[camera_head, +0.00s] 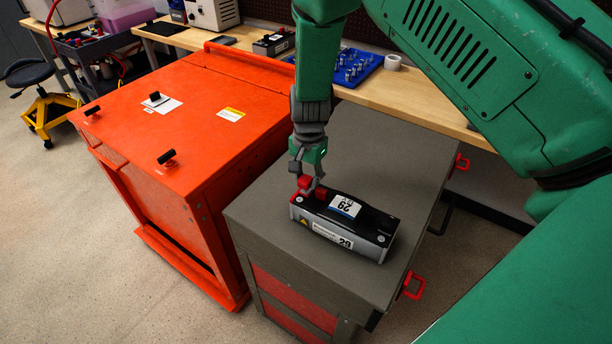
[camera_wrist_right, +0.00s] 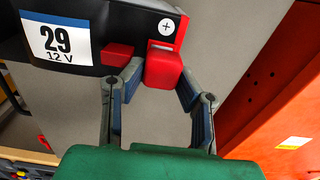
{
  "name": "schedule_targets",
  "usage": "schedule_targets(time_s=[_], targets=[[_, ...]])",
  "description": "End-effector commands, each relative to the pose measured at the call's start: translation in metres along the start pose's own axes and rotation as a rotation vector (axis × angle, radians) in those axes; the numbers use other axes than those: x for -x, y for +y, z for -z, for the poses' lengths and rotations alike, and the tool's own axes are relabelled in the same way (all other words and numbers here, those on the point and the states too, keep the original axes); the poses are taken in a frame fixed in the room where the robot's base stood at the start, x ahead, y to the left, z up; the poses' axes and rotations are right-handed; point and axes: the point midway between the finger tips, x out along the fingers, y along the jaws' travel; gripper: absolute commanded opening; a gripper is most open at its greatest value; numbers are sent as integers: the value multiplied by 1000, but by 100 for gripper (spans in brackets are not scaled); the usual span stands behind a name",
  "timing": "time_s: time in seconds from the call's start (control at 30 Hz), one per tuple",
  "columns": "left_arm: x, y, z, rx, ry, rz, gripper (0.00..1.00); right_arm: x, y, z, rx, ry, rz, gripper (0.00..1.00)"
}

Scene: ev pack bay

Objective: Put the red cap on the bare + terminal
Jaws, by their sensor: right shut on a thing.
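The battery module (camera_head: 355,222), dark with a "29" label, lies on the grey cabinet top. Its end with the + mark (camera_wrist_right: 166,26) shows in the wrist view. My right gripper (camera_head: 306,188) points down at the module's left end, its fingers shut on the red cap (camera_wrist_right: 164,70). The cap is right by the + mark, over the red-edged corner. A pale strip shows between cap and mark; the rest of the terminal is hidden, and I cannot tell whether the cap touches it. Another red piece (camera_wrist_right: 117,55) sits on the module beside the cap. My left gripper is not in view.
The grey cabinet top (camera_head: 385,150) is clear around the module. A large orange cabinet (camera_head: 190,120) with black knobs stands to the left. Behind is a wooden bench (camera_head: 425,100) with a blue tray (camera_head: 357,66) and a tape roll (camera_head: 392,62).

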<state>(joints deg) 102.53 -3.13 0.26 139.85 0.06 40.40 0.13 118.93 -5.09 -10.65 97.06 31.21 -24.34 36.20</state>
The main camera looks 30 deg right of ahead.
Motion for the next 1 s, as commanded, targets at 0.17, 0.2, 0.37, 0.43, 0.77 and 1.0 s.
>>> schedule_targets(time_s=[0.17,0.2,0.37,0.43,0.77,1.0], targets=[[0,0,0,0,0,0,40,-1,0,0,0,0,0,15],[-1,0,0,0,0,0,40,-2,0,0,0,0,0,15],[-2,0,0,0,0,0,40,-5,1,1,0,-1,-1,15],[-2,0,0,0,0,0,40,-7,1,2,0,-1,-2,15],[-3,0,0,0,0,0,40,-11,3,2,0,-3,-4,15],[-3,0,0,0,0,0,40,-12,3,2,-1,-3,-5,15]])
